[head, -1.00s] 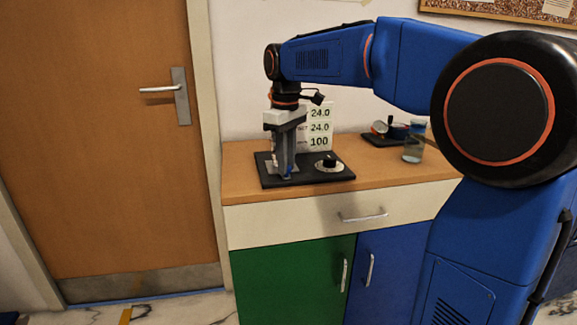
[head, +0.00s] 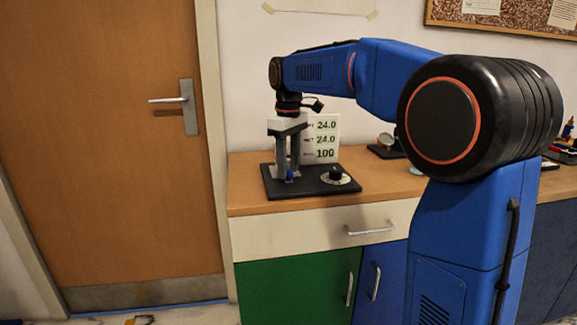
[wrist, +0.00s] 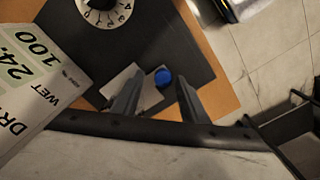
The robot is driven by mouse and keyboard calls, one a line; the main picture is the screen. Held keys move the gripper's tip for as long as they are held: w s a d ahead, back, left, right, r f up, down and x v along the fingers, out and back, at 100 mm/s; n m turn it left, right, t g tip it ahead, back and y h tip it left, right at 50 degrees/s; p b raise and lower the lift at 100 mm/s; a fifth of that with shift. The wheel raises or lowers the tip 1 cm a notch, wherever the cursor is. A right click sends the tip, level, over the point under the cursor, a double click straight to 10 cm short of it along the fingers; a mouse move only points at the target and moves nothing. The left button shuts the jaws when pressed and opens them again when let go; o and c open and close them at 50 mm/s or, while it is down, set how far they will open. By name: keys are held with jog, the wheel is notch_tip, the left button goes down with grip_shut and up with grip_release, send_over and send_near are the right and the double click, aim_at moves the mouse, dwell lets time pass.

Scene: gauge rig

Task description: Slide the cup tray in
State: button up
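A black base plate (head: 316,187) lies on the counter, with a black dial (head: 336,175) on a white disc and a white board (head: 325,125) reading 24.0, 24.0 and 100. My gripper (head: 287,171) points down over the plate's left part. A small blue round piece (head: 289,175) shows at its fingertips. In the wrist view, the fingers (wrist: 158,88) stand apart, with the blue piece (wrist: 163,77) between them near the tips. A light grey flat part (wrist: 143,91) lies by the blue piece. I cannot tell whether either is the cup tray, or whether the fingers touch them.
The wooden counter (head: 245,180) has a cream drawer front (head: 285,234) and green and blue doors below. A gauge (head: 385,141) stands farther right, partly behind my arm. The brown door (head: 110,150) is at the left. Bare counter lies left of the plate.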

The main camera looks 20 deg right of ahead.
jog(key=shift+r, duration=0.1)
notch_tip(320, 180, up, 17)
dwell(0.7)
jog(key=shift+r, duration=0.1)
jog(key=s+d+f+m+t, duration=0.1)
jog(key=s+d+f+m, duration=0.1)
jog(key=s+f, duration=0.65)
jog(key=s+d+f+m+t, duration=0.25)
jog(key=s+f, duration=0.25)
jog(key=s, duration=0.6)
jog(key=s+d+f+m, duration=0.1)
jog(key=s+f, duration=0.7)
jog(key=f, duration=0.2)
jog(key=s+d+f+m+t, duration=0.1)
jog(key=s+f+m, duration=0.1)
jog(key=s+f, duration=0.6)
notch_tip(320, 180, down, 3)
jog(key=shift+s+d+r, duration=0.15)
jog(key=shift+s+d, duration=0.1)
jog(key=shift+m, duration=0.25)
jog(key=shift+c, duration=0.6)
